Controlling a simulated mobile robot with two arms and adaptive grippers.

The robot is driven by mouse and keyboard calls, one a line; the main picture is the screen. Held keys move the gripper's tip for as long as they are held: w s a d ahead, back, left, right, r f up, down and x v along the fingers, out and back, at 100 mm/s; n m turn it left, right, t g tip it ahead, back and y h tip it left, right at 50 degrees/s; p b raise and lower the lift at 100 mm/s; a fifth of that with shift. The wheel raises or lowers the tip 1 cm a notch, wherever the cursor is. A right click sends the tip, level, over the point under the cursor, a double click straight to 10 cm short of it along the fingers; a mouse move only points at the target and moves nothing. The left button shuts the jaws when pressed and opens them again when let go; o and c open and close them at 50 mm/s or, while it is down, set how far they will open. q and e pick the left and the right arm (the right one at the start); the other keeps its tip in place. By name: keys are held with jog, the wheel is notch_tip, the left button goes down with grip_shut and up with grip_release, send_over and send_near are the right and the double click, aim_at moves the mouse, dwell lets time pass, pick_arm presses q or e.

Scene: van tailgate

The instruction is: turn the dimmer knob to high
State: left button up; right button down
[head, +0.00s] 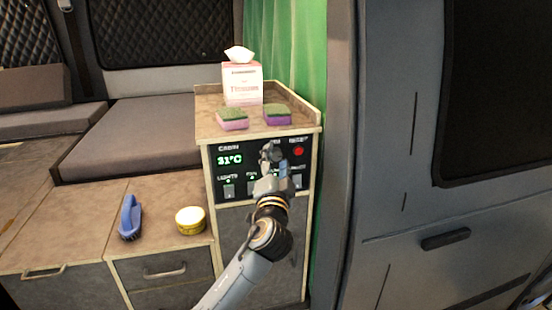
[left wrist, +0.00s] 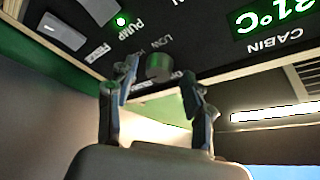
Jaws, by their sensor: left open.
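The dark control panel (head: 232,175) is on the front of the cabinet, with a green "31°C" cabin display, white switches and a red button. My left gripper (head: 271,158) is in front of the panel and hides the dimmer knob in the head view. In the left wrist view the panel appears upside down. There the round dimmer knob (left wrist: 159,67) shows beside a "LOW" label. The left gripper's fingers (left wrist: 160,88) are open, one on each side of the knob in the picture. I cannot tell whether they touch it. My right gripper is out of view.
On the cabinet top are a tissue box (head: 242,84) and two sponges (head: 232,120) (head: 277,115). A blue brush (head: 130,217) and a yellow tin (head: 190,220) are on the lower counter at left. A green curtain (head: 298,50) and the van's door pillar are at right.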

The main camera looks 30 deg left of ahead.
pick_arm(q)
jog(key=shift+c, duration=0.2)
grip_shut()
jog(key=m+p, duration=0.1)
jog(key=p, duration=0.2)
jog(key=shift+r+m+h, duration=0.3)
jog(key=shift+r+h, duration=0.1)
jog(key=shift+f+m+p, duration=0.15)
jog(key=shift+m+p, duration=0.35)
jog(key=shift+p, duration=0.05)
jog(key=shift+o, duration=0.2)
grip_release()
jog(key=shift+f, duration=0.1)
jog(key=shift+s, duration=0.1)
